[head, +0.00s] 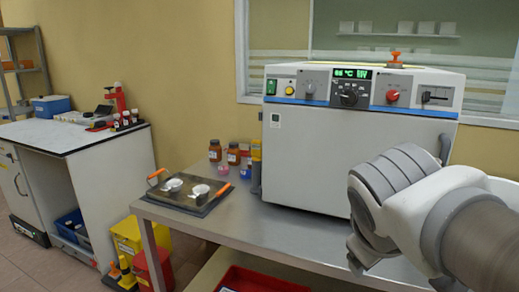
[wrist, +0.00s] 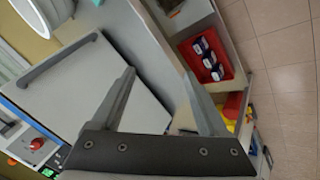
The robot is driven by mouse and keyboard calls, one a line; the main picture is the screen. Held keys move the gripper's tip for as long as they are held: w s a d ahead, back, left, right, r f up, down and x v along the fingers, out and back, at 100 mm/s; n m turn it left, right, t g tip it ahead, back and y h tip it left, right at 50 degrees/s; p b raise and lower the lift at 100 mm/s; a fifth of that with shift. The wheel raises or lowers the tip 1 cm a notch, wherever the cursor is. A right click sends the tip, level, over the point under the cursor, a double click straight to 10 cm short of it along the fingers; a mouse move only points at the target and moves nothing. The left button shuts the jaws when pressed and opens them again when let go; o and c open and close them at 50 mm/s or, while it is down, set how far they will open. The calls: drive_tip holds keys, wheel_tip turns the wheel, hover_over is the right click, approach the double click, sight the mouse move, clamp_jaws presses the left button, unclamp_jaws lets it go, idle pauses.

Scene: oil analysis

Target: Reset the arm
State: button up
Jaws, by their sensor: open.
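My gripper (wrist: 158,73) shows in the wrist view with its two long grey fingers spread apart and nothing between them. It hangs over the bench edge, in front of the white oven (wrist: 80,90). In the head view my arm covers the right part of the oven (head: 340,160), and my gripper cannot be made out there. The oven door looks shut.
A dark tray (head: 183,209) with two white dishes sits on the steel bench (head: 240,235). Brown bottles (head: 215,151) stand behind it. A red tray (wrist: 222,73) with blue-and-white items lies lower down. Tiled floor (wrist: 285,60) is clear.

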drive_tip(key=s+a+f+m+y, duration=0.4)
drive_tip(key=s+f+m, duration=0.1)
drive_tip(key=s+f, duration=0.15)
wheel_tip(320, 180, up, 19)
drive_tip(key=p, duration=1.8)
drive_tip(key=shift+w+g, duration=0.15)
drive_tip(key=shift+g, duration=0.25)
drive_tip(key=shift+d, duration=0.1)
drive_tip(key=shift+c, duration=0.3)
